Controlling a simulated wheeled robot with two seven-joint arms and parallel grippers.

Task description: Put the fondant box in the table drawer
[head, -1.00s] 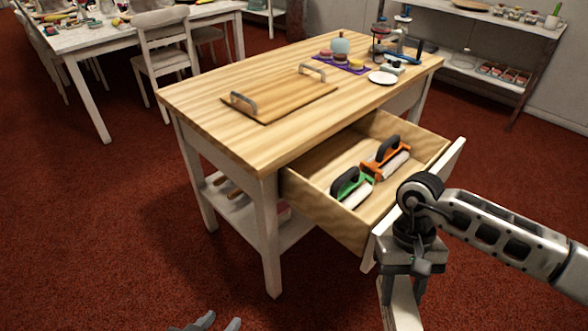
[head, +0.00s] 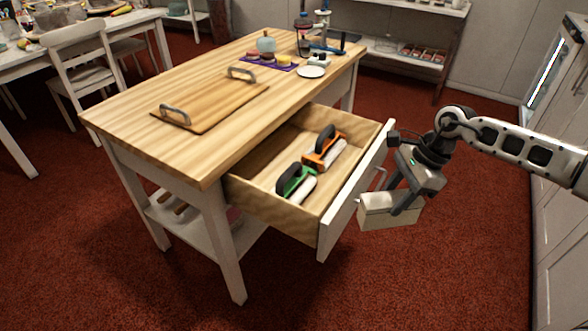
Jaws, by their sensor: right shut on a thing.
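The table drawer (head: 262,204) is pulled open from the wooden table (head: 210,160). Inside it lie a tool with a green frame and black handle (head: 296,183) and one with an orange frame and black handle (head: 325,148). My right gripper (head: 402,205) is shut on a pale cream box, the fondant box (head: 384,213). It holds the box outside the drawer, just right of the drawer front and above the red floor. My left gripper is not in view.
The table top bears a wooden tray with two handles (head: 208,103), a purple mat (head: 276,64) and a white plate (head: 312,72). The drawer has bare floor around the two tools. A white cabinet (head: 555,190) stands at the right edge.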

